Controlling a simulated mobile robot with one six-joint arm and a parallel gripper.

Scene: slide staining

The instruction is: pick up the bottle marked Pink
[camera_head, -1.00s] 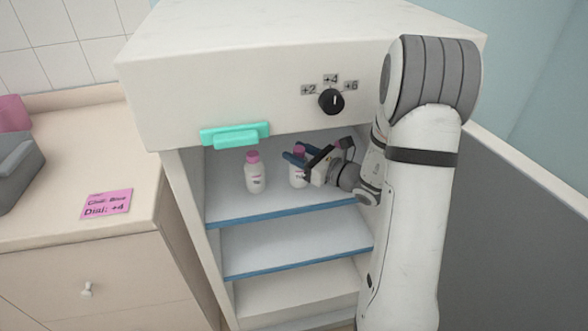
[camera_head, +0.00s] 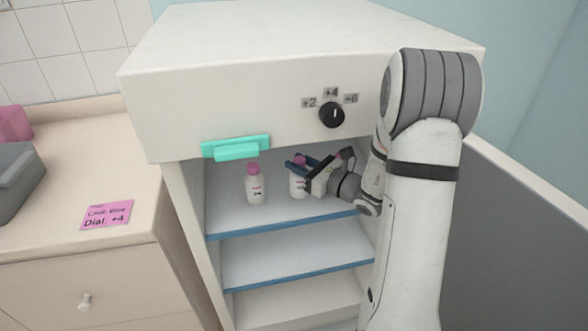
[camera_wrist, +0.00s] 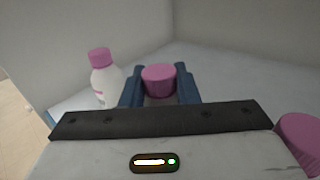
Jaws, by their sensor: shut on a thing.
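Several white bottles with pink caps stand on the top shelf (camera_head: 228,222) of the open cabinet. The left bottle (camera_head: 255,186) is clear of my gripper and also shows in the wrist view (camera_wrist: 104,80). My gripper (camera_head: 300,163) is shut on the middle bottle (camera_head: 297,186); in the wrist view its cap (camera_wrist: 158,79) sits between the two blue fingers. The gripper hides part of this bottle. A third pink cap (camera_wrist: 302,132) shows at the right edge of the wrist view, close beside the gripper body. The bottle labels are too small or hidden to read.
The cabinet's top panel with a teal handle (camera_head: 236,148) and a dial (camera_head: 331,115) overhangs the shelf. The open door (camera_head: 520,240) is at right. A pink note (camera_head: 107,214) reading "Dial: +4" lies on the left counter (camera_head: 60,195).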

